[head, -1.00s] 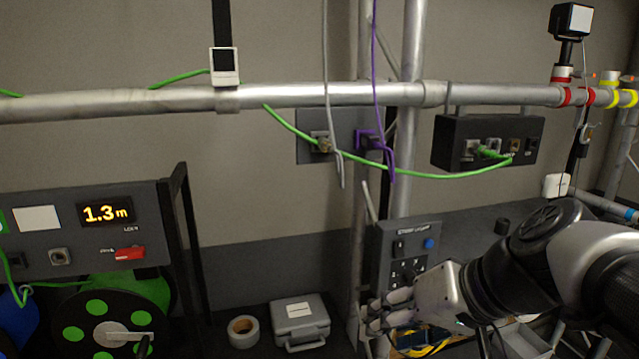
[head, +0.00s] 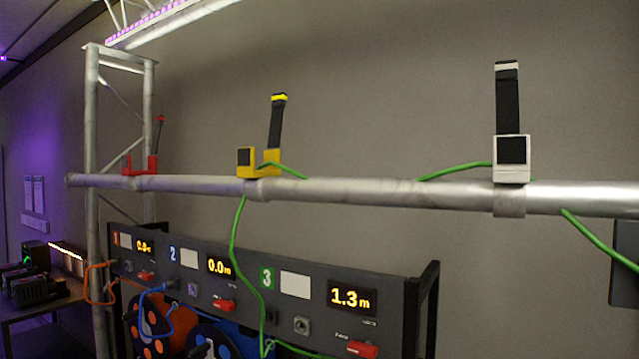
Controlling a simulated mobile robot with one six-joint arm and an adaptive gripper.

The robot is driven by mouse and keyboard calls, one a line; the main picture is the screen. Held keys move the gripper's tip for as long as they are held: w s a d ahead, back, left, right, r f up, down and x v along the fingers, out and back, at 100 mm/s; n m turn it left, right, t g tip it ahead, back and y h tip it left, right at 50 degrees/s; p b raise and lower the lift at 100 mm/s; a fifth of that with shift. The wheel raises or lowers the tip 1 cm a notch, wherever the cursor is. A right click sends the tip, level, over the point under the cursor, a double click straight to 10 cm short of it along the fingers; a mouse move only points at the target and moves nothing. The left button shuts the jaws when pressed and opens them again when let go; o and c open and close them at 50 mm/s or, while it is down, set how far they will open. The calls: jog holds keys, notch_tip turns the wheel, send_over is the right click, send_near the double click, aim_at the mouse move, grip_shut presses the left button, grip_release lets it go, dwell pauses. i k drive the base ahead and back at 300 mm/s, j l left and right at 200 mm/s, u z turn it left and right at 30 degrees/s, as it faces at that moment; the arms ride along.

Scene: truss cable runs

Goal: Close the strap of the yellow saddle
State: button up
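The yellow saddle (head: 244,162) sits on top of the horizontal truss tube (head: 380,191), left of the middle in the head view. Its black strap (head: 275,125) with a yellow tip stands up, tilted slightly right, so the strap is open. The green cable (head: 238,230) hangs up from below to the yellow saddle, passes through it and comes out on the right side toward the white saddle. My gripper is not in view.
A white saddle (head: 513,160) with a raised black strap is on the tube at right. A red saddle (head: 140,166) with a raised strap is at left. A reel panel (head: 305,285) with displays stands below the tube. The space above the tube is clear.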

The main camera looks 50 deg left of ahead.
aim_at(278, 100)
jog(key=u, duration=2.2)
